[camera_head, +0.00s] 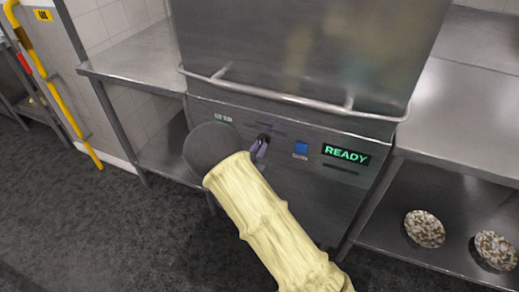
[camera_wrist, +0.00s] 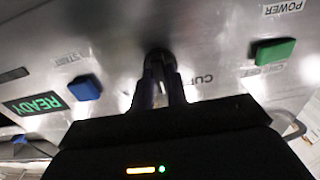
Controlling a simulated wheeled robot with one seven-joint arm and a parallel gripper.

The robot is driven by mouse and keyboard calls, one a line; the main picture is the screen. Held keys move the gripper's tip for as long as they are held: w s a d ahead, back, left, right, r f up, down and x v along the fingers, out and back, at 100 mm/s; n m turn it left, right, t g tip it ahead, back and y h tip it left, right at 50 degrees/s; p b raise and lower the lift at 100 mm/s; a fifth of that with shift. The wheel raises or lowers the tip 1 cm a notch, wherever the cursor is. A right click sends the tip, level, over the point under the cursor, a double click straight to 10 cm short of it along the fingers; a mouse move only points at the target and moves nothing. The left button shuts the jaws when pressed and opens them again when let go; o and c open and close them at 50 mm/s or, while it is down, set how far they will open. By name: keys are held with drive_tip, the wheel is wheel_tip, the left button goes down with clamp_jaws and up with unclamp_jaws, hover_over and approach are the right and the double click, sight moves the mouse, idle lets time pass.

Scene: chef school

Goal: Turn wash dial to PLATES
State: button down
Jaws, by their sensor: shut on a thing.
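The wash dial is a small dark knob (camera_wrist: 159,54) on the front panel of the steel dishwasher (camera_head: 290,125). My gripper (camera_wrist: 161,80) is shut on the knob, with one finger on each side. In the head view my gripper (camera_head: 260,147) reaches the panel left of a blue button (camera_head: 300,147), and the dial is mostly hidden by the fingers. In the wrist view the panel appears upside down. Lettering beside the fingers starts with "CU" and is partly covered. The PLATES mark and the dial's pointer cannot be made out.
A green READY display (camera_head: 346,154) sits right of the blue button. A green button (camera_wrist: 272,52) is near a POWER label. A handle bar (camera_head: 290,97) crosses above the panel. Steel counters flank the machine; speckled bowls (camera_head: 424,229) stand on the right lower shelf.

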drive_tip(key=shift+s+a+f, duration=0.1)
drive_tip(key=shift+a+f, duration=0.05)
drive_tip(key=c, duration=1.4)
unclamp_jaws()
drive_tip(key=shift+s, duration=0.1)
drive_tip(key=v, duration=1.7)
drive_tip(key=shift+r, duration=0.2)
